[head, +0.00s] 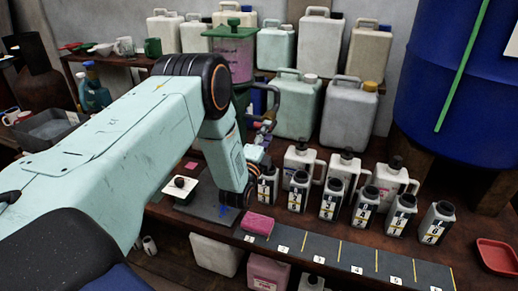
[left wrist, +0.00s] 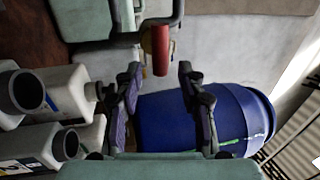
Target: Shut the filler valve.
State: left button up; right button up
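A red handle (left wrist: 160,50) shows in the left wrist view, at the end of a dark fitting. It lies just beyond and between the fingertips of my left gripper (left wrist: 160,82), which is open and apart from it. In the head view my left gripper (head: 263,132) is small and partly hidden by my own wrist, beside the filler. The filler is a clear tank of pink liquid (head: 234,55) with a green top. Its lower part is hidden behind my arm. My right gripper is in neither view.
White-labelled bottles (head: 330,200) and white jugs (head: 300,160) stand close to the right of my left wrist. Large jerrycans (head: 297,105) stand behind. A blue barrel (head: 455,80) is at the right.

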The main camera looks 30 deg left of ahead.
pick_arm(q)
jog(key=v, duration=1)
jog(key=shift+s, duration=0.15)
jog(key=s+d+f+n+g+h+b, duration=0.1)
jog(key=s+d+f+n+g, duration=0.1)
jog(key=s+f+n+g, duration=0.3)
jog(key=s+d+f+n+g+h, duration=0.1)
jog(key=s+d+f+n, duration=0.1)
jog(key=f, duration=0.5)
jog(key=s+d+f+n+g+h+b, duration=0.1)
jog(key=s+d+f+n+g, duration=0.2)
jog(key=f, duration=0.4)
jog(key=s+d+f+n+g+b, duration=0.2)
jog(key=s+f+g, duration=0.1)
jog(key=s, duration=0.6)
jog(key=s+d+f+n+g+h+b, duration=0.1)
jog(key=s+d+f+g+b, duration=0.1)
jog(key=s, duration=0.6)
jog(key=s+d+f+n+g+b, duration=0.2)
jog(key=s+f+g+b, duration=0.2)
jog(key=s, duration=0.5)
notch_tip(320, 180, down, 2)
jog(key=shift+s+d+f+n+g+h, duration=0.2)
jog(key=shift+s+n+g+h, duration=0.15)
jog(key=shift+g, duration=0.45)
